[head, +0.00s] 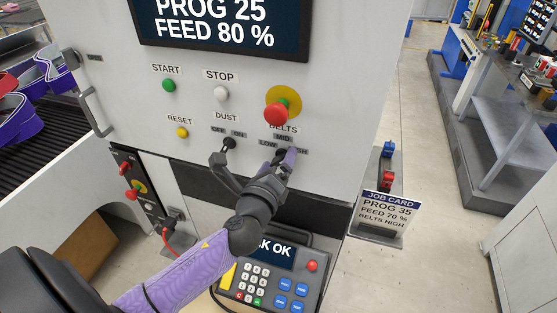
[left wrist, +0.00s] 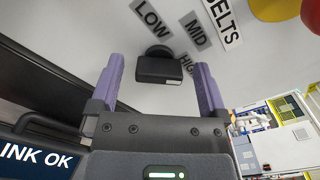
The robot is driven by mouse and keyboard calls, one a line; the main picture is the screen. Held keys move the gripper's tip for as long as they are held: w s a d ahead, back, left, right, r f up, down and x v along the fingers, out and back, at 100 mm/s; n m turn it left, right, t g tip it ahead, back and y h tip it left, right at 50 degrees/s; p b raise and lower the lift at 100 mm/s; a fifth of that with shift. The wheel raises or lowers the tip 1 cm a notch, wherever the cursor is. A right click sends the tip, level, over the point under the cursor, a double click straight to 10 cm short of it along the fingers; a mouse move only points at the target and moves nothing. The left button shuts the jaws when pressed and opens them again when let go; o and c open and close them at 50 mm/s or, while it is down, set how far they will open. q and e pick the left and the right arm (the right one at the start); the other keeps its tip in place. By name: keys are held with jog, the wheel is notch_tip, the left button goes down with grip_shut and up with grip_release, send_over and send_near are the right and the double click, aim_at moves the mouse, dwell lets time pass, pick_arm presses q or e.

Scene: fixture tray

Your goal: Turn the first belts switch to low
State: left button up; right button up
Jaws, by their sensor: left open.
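The belts switch (left wrist: 158,70) is a black knob on the pale machine panel, with LOW, MID and HIGH labels around it. A white mark on its right end in the left wrist view lies toward the HIGH label. My left gripper (left wrist: 159,78) is open, with its purple fingers on either side of the knob; I cannot tell whether they touch it. In the head view my left gripper (head: 284,158) is just under the BELTS label and largely hides the switch. My right gripper is not in view.
The dust switch (head: 229,143) is close on the left. A red stop button (head: 275,113) on yellow is above. A keypad unit (head: 270,278) is below. A job card (head: 386,215) reading belts high stands at the right.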

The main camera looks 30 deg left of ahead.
pick_arm(q)
jog(key=shift+w, duration=0.1)
jog(key=shift+c, duration=0.9)
jog(key=c, duration=1.1)
